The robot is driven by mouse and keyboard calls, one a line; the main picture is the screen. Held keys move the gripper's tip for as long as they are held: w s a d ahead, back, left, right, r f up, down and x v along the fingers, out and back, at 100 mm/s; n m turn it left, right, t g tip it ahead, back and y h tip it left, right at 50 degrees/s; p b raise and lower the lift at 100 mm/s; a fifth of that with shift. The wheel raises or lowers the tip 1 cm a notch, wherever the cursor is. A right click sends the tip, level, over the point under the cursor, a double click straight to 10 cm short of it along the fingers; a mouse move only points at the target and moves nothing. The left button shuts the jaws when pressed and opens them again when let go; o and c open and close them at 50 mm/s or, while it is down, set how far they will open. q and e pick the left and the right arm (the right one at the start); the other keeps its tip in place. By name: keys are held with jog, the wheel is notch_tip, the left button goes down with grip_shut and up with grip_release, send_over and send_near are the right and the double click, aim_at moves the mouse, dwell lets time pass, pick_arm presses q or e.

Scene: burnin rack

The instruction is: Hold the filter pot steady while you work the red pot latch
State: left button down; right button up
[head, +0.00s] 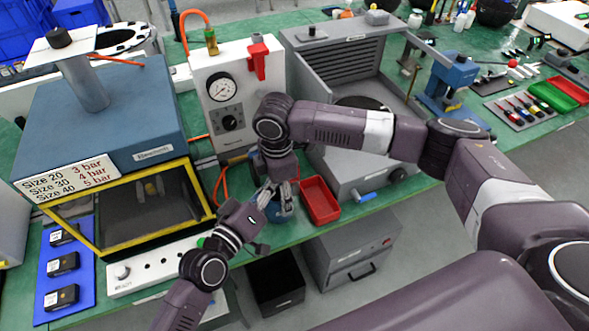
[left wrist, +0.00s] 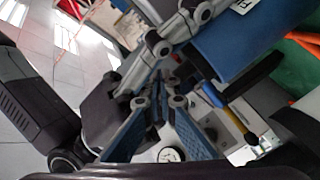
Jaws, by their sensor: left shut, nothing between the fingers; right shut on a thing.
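The filter pot (head: 286,209) appears to be the small blue vessel at the bench's front edge in the head view, mostly covered by my grippers. In the left wrist view a large blue rounded body (left wrist: 228,48) fills the upper right, likely the same pot. My right gripper (head: 284,188) comes down from above and is shut on the pot. My left gripper (head: 266,192) is shut and empty at the pot's left side; its closed fingers show in the left wrist view (left wrist: 158,84). I cannot make out the red pot latch; it seems hidden behind the grippers.
A red tray (head: 320,201) lies just right of the pot. Behind stands a white panel (head: 246,110) with a gauge and a red lever (head: 258,62). A yellow-framed blue press (head: 109,121) stands left. A black bin (head: 275,283) and grey cabinet (head: 349,252) sit below.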

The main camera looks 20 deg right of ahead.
pick_arm(q)
jog(key=shift+d, duration=0.1)
dwell(0.4)
jog(key=shift+d, duration=0.35)
jog(key=shift+s, duration=0.1)
